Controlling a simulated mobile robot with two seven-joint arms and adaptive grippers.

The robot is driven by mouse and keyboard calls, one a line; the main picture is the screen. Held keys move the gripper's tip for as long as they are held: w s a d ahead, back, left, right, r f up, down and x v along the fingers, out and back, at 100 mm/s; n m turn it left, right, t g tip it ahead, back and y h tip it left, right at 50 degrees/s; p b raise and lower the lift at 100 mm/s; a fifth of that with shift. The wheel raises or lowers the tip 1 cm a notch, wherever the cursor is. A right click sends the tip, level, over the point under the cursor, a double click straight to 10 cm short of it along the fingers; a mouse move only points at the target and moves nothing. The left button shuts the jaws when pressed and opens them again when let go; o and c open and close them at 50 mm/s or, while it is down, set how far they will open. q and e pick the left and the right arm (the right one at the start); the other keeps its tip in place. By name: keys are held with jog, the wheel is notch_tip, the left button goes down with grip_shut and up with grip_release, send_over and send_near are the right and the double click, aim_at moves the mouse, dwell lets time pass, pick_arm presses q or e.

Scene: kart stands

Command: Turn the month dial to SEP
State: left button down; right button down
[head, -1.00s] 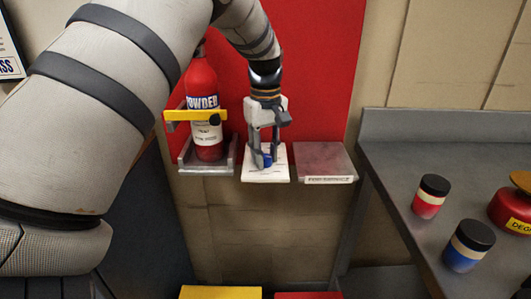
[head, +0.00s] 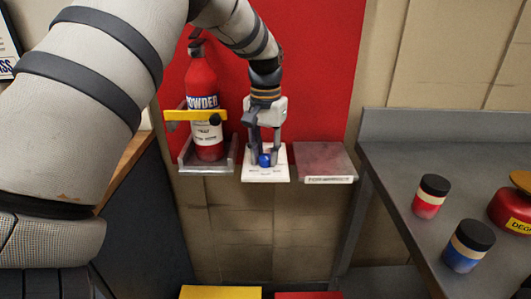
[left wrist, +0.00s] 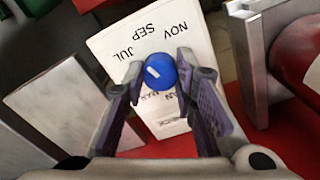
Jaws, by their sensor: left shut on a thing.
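The month dial is a round blue knob (head: 265,160) on a white card (head: 270,177) that sticks out from the red panel. In the left wrist view the knob (left wrist: 163,76) has a short white mark on its left part, on the side towards JUL. On the card (left wrist: 172,38), NOV, SEP and JUL read beyond the knob; other month words near it are partly hidden. My left gripper (head: 264,155) points down at the card, and in the left wrist view its fingers (left wrist: 160,75) are shut on the knob from both sides. My right gripper is not in view.
A red extinguisher (head: 202,85) with a yellow bar (head: 190,115) stands on a bracket just left of the card. A grey plate (head: 326,160) sits close on the right. A grey bench (head: 400,150) with jars is further right.

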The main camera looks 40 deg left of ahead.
aim_at(265, 156)
pick_arm(q)
jog(key=shift+s+f+m, duration=0.1)
jog(key=shift+m, duration=1.7)
jog(key=c, duration=1.3)
grip_release()
notch_tip(265, 156, up, 12)
